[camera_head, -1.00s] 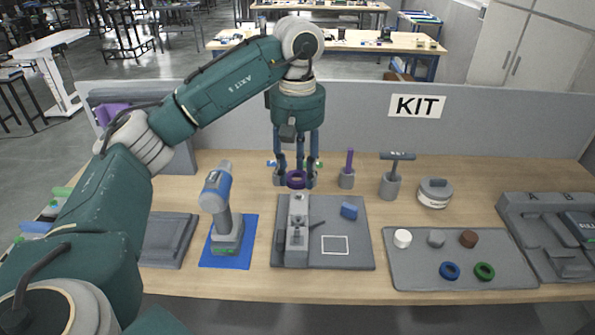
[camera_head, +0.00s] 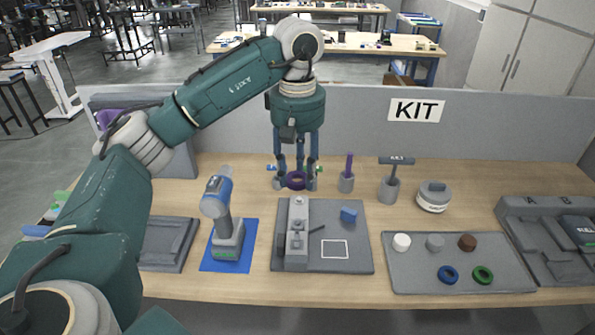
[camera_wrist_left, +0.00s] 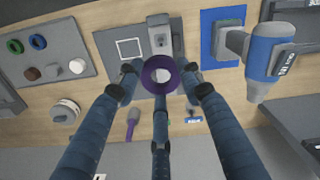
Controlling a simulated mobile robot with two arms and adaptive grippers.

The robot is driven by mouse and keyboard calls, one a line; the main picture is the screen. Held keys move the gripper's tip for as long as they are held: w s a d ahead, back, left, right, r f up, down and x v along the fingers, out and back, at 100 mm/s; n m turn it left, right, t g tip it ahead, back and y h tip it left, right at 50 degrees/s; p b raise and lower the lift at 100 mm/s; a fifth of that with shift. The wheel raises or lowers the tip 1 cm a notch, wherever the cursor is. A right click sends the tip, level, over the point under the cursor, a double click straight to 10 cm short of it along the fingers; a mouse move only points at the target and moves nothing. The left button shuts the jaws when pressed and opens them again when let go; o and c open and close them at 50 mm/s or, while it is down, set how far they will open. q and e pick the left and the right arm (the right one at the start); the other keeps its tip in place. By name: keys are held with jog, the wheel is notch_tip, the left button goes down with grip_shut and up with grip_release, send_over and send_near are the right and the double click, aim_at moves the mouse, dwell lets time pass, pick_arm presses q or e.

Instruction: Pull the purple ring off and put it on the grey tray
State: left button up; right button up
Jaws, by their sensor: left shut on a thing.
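The purple ring (camera_head: 296,181) is held between the fingers of my left gripper (camera_head: 296,183), above the back part of the table behind the grey fixture board. The ring also shows in the left wrist view (camera_wrist_left: 160,75), with the fingertips (camera_wrist_left: 160,78) around it and a light round shape seen through its hole. The grey tray (camera_head: 410,275) lies at the front right of the table. It carries a white, a grey and a brown piece, a blue ring (camera_head: 448,275) and a green ring (camera_head: 483,275). My right gripper is not in view.
A purple-handled tool (camera_head: 348,166) in a holder, a T-handled tool (camera_head: 391,180) and a round grey-white container (camera_head: 434,197) stand right of the gripper. A drill (camera_head: 222,215) stands on a blue mat. The tray's front left area is bare.

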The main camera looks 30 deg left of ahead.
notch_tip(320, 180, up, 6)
jog(key=p, duration=0.6)
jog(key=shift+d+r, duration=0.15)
dwell(0.4)
